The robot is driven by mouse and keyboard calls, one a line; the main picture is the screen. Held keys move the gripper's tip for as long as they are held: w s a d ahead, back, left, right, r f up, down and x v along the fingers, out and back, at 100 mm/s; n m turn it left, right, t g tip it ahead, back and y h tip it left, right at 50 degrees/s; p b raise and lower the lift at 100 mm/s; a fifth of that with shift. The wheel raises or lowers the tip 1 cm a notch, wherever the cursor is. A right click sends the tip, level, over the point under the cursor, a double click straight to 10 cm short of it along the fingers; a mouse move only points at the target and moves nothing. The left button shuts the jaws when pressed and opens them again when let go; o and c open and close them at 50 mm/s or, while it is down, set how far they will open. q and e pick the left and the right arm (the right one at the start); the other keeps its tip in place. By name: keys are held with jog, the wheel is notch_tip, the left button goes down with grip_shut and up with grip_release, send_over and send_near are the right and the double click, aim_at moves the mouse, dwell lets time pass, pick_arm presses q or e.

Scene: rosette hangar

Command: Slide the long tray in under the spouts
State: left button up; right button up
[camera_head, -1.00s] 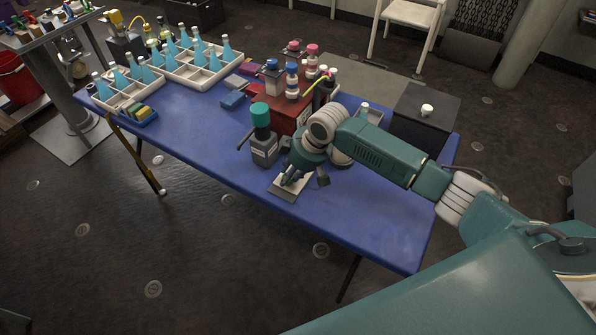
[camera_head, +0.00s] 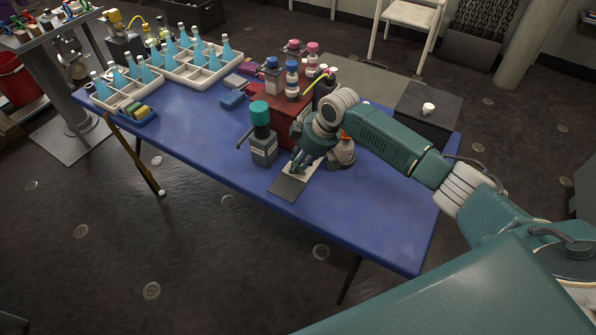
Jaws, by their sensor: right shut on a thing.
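A light, flat piece that looks like the long tray (camera_head: 313,171) lies at the table's front, partly hidden by my right gripper (camera_head: 299,167). The gripper points down and is shut on it. A dark grey flat strip (camera_head: 288,188) extends from it toward the table's front edge; I cannot tell whether this is a mat or part of the tray. Behind stands a red block (camera_head: 273,102) with several capped bottles on top. No spouts can be made out; my arm covers the block's right side. My left gripper is not in view.
A small flask (camera_head: 342,153) stands close right. White crates (camera_head: 202,80) of blue flasks fill the back left. The blue table (camera_head: 375,220) is clear at front right.

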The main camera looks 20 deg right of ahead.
jog(key=shift+w+d+r+b, duration=0.2)
jog(key=shift+w+d+b, duration=0.6)
jog(key=shift+w+d, duration=0.35)
jog(key=shift+w+d+r+b, duration=0.2)
jog(key=shift+w+d+b, duration=0.6)
jog(key=shift+w+d, duration=0.35)
jog(key=o, duration=0.8)
jog(key=shift+a, duration=0.1)
jog(key=shift+s+f, duration=0.1)
jog(key=shift+f, duration=0.05)
jog(key=shift+s+f, duration=0.1)
jog(key=shift+f, duration=0.05)
jog(key=r+p, duration=0.7)
jog(key=shift+d, duration=0.2)
